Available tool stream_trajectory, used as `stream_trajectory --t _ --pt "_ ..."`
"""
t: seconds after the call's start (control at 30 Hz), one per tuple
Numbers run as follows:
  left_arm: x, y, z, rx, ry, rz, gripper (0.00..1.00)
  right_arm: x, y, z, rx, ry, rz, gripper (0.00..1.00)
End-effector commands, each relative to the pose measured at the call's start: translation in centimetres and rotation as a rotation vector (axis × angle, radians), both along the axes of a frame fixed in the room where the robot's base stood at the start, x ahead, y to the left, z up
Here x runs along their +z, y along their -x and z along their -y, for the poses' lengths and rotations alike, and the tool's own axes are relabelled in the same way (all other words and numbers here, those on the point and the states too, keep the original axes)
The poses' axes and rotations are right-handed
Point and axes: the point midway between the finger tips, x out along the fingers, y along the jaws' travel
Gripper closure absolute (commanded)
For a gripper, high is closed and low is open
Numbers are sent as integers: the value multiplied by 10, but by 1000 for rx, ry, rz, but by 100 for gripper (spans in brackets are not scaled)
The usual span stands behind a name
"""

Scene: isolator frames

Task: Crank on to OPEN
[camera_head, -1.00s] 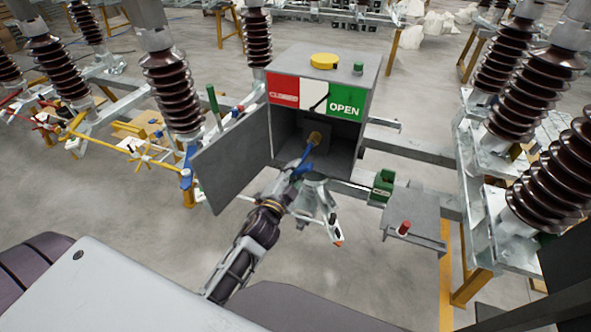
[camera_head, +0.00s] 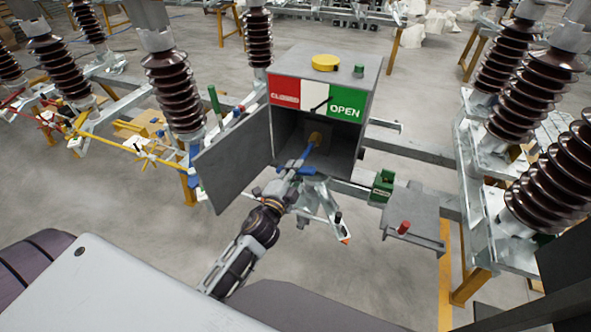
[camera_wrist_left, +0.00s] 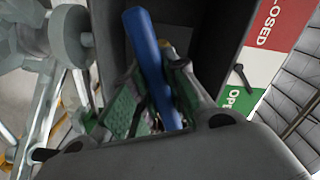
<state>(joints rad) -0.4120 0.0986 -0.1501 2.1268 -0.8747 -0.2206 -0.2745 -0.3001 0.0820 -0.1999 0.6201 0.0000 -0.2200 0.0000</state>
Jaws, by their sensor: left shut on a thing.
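A grey drive box (camera_head: 283,64) stands open in the middle of the head view. Its front panel is red CLOSED at left, white in the middle and green OPEN (camera_head: 346,108) at right. A dark pointer (camera_head: 318,106) lies across the white-green part. A blue crank (camera_head: 301,161) runs out of the box from a yellow-brown hub (camera_head: 315,138). My left gripper (camera_head: 290,171) is shut on the crank's outer part. In the left wrist view the blue crank (camera_wrist_left: 147,55) passes between the fingers (camera_wrist_left: 158,105). The right gripper is not in view.
The box door (camera_head: 235,160) hangs open to the left, close to my left arm. A green block (camera_head: 382,186) and a grey plate with a red knob (camera_head: 404,227) are to the right. Brown ribbed insulators (camera_head: 172,90) stand around. Open floor lies in front.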

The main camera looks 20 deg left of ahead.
Motion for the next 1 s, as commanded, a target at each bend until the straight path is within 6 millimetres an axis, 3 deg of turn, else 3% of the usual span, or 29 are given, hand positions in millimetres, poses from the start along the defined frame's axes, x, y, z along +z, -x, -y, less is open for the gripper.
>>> stream_trajectory --t 0.43,0.77,1.0 --pt "3 0 -3 4 -208 0 100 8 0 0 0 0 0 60" --pt "3 -1 -3 5 -224 -1 100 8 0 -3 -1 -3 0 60" --pt "7 -1 -3 4 -378 0 100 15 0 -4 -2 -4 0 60"
